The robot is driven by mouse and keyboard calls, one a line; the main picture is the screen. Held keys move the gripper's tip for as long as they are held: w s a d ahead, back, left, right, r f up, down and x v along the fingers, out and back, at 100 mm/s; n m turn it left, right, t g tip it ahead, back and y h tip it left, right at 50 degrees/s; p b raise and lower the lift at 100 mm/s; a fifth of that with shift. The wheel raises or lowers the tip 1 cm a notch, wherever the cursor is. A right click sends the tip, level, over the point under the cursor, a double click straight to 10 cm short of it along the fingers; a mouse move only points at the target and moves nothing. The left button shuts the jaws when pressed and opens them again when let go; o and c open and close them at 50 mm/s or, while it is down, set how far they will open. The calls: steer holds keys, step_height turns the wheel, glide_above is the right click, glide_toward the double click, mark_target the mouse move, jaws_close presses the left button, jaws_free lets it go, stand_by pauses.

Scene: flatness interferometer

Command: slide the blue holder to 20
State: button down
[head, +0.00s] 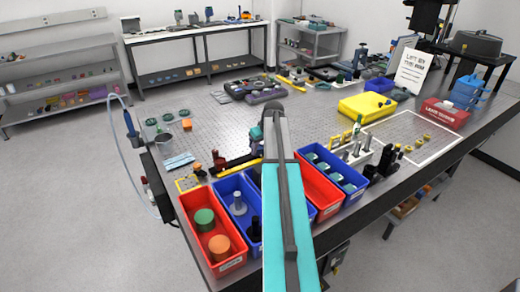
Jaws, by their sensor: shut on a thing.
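My grey and teal arm runs up the middle of the head view and covers part of the bench. My gripper's fingers are hidden behind it, so what they touch does not show. A small teal part (256,133) shows just left of the arm's far end; I cannot tell whether it is the blue holder or part of my wrist. A dark rail (238,164) with red and yellow parts lies left of the arm, and its right end goes behind the arm. No scale number is readable.
Red (225,266) and blue bins line the bench's front edge below the arm. A yellow tray (367,106), a red box (445,114) and small posts stand to the right. An orange block (191,153) lies left of the rail. The perforated bench top (215,128) is mostly clear beyond it.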

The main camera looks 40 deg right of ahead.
steer(key=c, duration=1.1)
jaws_free()
steer(key=shift+a+r, duration=0.1)
steer(key=shift+b+v, duration=2)
steer(key=shift+v, duration=4.85)
steer(key=shift+s, duration=0.1)
